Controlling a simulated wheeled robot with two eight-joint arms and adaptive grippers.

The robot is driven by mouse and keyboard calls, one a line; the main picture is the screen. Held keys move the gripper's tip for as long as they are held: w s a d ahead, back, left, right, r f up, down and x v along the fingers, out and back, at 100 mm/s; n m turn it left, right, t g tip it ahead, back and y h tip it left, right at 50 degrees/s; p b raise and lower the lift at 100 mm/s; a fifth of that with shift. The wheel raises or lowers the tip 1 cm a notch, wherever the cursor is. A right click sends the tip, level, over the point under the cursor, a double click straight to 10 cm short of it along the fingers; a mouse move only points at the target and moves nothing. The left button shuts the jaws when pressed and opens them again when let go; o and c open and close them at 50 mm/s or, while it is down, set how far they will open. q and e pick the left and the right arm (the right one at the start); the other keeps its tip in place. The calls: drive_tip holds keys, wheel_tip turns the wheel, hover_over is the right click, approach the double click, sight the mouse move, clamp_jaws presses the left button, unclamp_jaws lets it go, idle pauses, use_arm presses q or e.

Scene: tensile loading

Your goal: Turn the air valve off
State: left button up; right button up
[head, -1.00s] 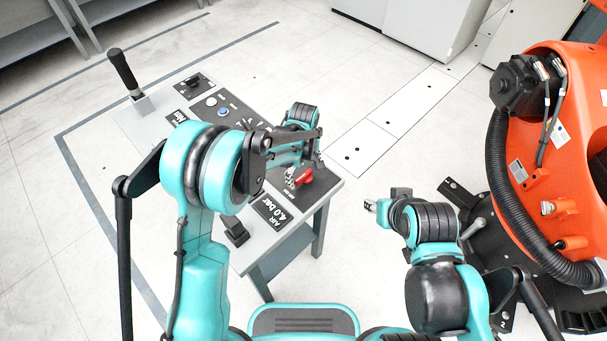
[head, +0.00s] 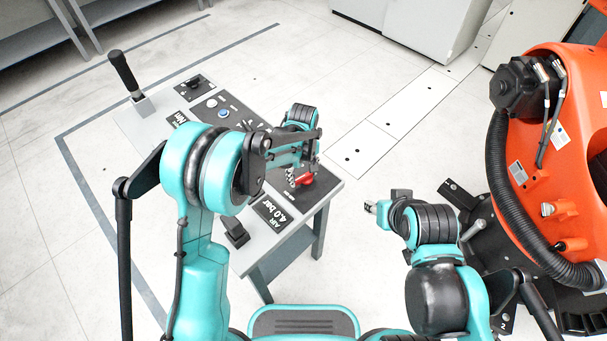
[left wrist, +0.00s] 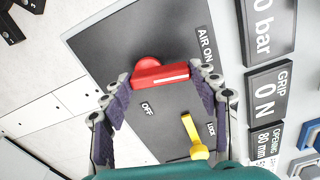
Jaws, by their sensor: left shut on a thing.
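The air valve's red handle (left wrist: 160,75) is on a dark panel in the left wrist view. A white line on it runs toward its right end, below the AIR ON label (left wrist: 206,45). The OFF label (left wrist: 147,108) is below the handle. My left gripper (left wrist: 162,88) is shut on the handle, one finger at each end. In the head view the left gripper (head: 293,180) is at the red handle (head: 306,180) and partly covers it. My right gripper (head: 370,206) is away from the console, over the floor; its jaws are too small to judge.
The console (head: 268,262) also carries a black lever (head: 122,72), buttons and a 4.0 bar display (head: 279,218). A yellow lever (left wrist: 194,137) by a LOCK label is close below the handle. An orange robot (head: 545,140) stands at right. Floor behind the console is clear.

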use_arm(q)
drive_tip(key=m, duration=0.4)
drive_tip(key=shift+w+a, duration=0.1)
drive_tip(key=shift+w, duration=0.2)
drive_tip(key=m, duration=0.4)
drive_tip(key=shift+w, duration=0.2)
drive_tip(key=m, duration=0.3)
drive_tip(key=shift+w+m, duration=0.25)
drive_tip(key=shift+m, duration=0.05)
drive_tip(key=shift+w+d+m, duration=0.1)
drive_tip(key=shift+m, duration=0.9)
drive_tip(key=shift+w+d+m, duration=0.1)
drive_tip(key=shift+m, duration=0.9)
drive_tip(key=o, duration=1.2)
drive_tip(key=shift+c, duration=0.2)
